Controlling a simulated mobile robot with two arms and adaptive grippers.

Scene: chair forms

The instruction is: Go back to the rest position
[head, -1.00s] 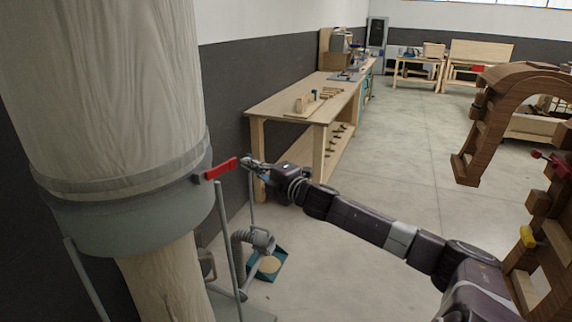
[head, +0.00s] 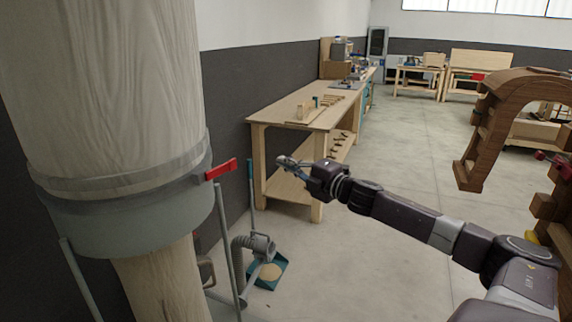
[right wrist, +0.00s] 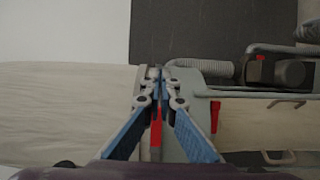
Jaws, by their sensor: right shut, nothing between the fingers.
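My right gripper (head: 281,160) is in the middle of the head view, shut and empty, in front of the long workbench. It has free space between it and the red handle (head: 221,169) on the dust collector's grey collar (head: 140,222). In the right wrist view my right gripper (right wrist: 157,72) points at the dust collector, its blue fingers together. A red part (right wrist: 156,135) shows between and behind the fingers there. My left gripper is in neither view.
The dust collector's large pale bag (head: 105,80) fills the left. A long wooden workbench (head: 265,112) stands along the dark wall. A teal dustpan (head: 266,272) lies on the floor. Brown wooden chair forms (head: 490,120) stand at the right. The floor between bench and forms is clear.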

